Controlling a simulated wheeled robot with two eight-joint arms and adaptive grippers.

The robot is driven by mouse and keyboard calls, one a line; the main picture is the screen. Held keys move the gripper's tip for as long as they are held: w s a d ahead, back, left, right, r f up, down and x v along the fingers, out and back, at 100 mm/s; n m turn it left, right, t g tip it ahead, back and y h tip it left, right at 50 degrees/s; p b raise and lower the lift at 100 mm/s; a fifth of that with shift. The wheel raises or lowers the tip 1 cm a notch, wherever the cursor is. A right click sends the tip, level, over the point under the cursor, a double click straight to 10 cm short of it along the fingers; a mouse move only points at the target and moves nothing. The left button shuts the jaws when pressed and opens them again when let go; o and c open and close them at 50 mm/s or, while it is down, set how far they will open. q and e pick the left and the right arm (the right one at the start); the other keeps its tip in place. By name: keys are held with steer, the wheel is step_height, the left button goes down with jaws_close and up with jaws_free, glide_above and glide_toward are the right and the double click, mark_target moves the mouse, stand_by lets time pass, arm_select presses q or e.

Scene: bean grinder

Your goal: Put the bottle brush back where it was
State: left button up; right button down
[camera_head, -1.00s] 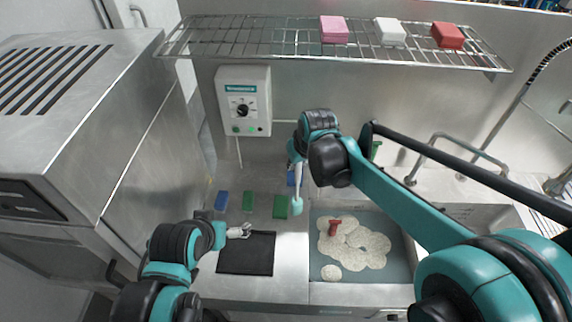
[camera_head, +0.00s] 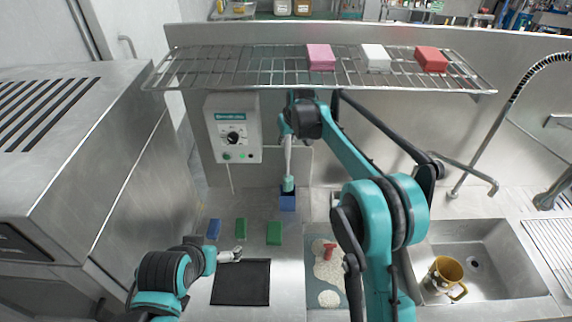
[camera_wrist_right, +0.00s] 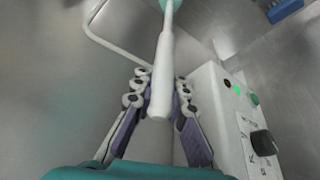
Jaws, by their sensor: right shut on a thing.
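The bottle brush has a white handle (camera_head: 287,155) and a teal head (camera_head: 288,184). My right gripper (camera_head: 287,137) is shut on the handle, and the brush hangs almost upright with its head down. In the right wrist view the handle (camera_wrist_right: 164,75) runs between the fingers (camera_wrist_right: 160,97). The head is at the top of a blue block-like holder (camera_head: 288,203) by the back wall; I cannot tell whether it is inside or just in front. My left gripper (camera_head: 231,255) is low by the black mat; its jaws are too small to read.
A wire shelf (camera_head: 250,72) with pink, white and red blocks is above my right arm. A control box (camera_head: 233,140) hangs on the wall left of the brush. Blue and green blocks (camera_head: 241,227) lie near the black mat (camera_head: 240,291). A mug (camera_head: 443,277) stands in the sink (camera_head: 490,268).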

mark_target(286, 164)
step_height(286, 164, down, 11)
steer(key=shift+r+b, duration=0.1)
steer(key=shift+b, duration=0.35)
steer(key=shift+w+f, duration=0.3)
steer(key=shift+f, duration=0.1)
steer(key=shift+s+f, duration=0.1)
steer(key=c, duration=1.5)
jaws_free()
steer(key=shift+c, duration=0.2)
